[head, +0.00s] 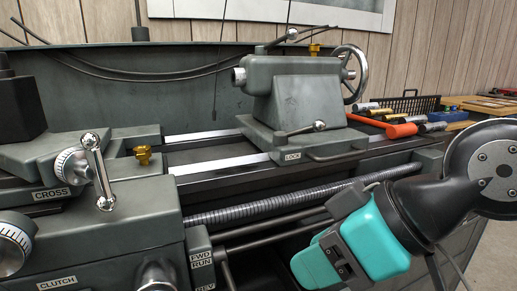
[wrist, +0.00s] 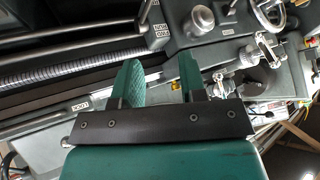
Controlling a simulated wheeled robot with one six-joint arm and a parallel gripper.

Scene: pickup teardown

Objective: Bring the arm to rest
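My gripper (wrist: 161,78) shows in the wrist view with its two teal fingers apart and nothing between them. In the head view my arm comes in from the right. Its teal gripper end (head: 318,266) is at the lower right, in front of the lathe's ribbed lead screw (head: 265,204) and the smooth rod below it. I cannot tell how far it is from them. The lathe carriage (head: 95,245) with its knobs is to the left of the gripper.
The tailstock (head: 300,90) with its handwheel (head: 353,72) stands on the lathe bed at the back. Cans, an orange-handled tool (head: 392,127) and a black mesh basket (head: 408,105) lie beyond it to the right. A bit of floor shows at the far right.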

